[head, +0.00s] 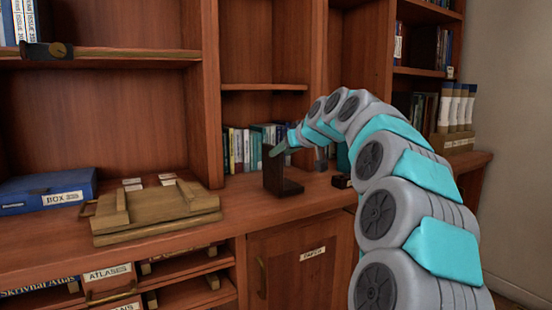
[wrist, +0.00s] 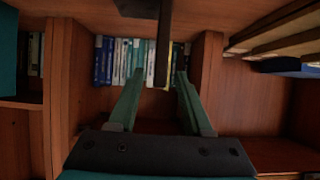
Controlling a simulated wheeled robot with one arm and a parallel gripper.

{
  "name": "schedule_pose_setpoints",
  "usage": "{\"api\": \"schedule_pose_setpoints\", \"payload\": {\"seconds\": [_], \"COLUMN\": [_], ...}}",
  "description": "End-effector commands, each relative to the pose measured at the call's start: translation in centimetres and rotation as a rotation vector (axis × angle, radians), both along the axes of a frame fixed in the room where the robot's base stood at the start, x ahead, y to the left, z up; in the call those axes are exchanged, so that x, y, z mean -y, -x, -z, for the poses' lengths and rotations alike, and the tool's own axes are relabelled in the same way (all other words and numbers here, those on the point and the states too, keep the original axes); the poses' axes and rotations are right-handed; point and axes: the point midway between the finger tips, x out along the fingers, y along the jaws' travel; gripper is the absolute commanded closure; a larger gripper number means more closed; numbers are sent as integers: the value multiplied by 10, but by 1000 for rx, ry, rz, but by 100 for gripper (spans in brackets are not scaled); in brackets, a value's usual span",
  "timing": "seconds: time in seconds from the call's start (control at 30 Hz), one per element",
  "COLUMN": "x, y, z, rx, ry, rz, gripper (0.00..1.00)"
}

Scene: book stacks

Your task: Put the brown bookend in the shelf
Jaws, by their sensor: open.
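The dark brown bookend (head: 285,184) stands upright on the wooden ledge in front of a middle shelf bay, with its base toward the right. In the wrist view its upright plate (wrist: 163,45) shows edge-on at top centre. My gripper (wrist: 161,75) is open, with one teal finger on each side of the plate's end. There are gaps between the plate and both fingers. In the head view my gripper (head: 284,146) is at the top of the bookend, and my arm partly hides it. The middle shelf bay (head: 266,110) holds a row of books at its bottom.
A wooden rack-like piece (head: 150,212) and a blue box (head: 48,190) lie on the ledge at left.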

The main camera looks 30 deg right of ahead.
Motion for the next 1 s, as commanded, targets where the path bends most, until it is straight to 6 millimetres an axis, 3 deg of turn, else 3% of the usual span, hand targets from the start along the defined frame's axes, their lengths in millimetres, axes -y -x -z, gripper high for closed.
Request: {"api": "schedule_pose_setpoints", "payload": {"seconds": [0.1, 0.3, 0.57, 0.67, 0.77, 0.83, 1.0], "x": [1, 1, 1, -8, -38, -69, -157], "y": [24, 47, 50, 51, 56, 63, 105], "z": [-15, -25, -27, -23, -7, 12, 80], "rx": [8, 1, -1, -15, -64, -121, -326], "ry": [0, 0, 0, -5, -19, -31, -58], "rz": [2, 0, -1, -12, -45, -80, -161], "gripper": [50, 50, 50, 50, 50, 50, 50]}}
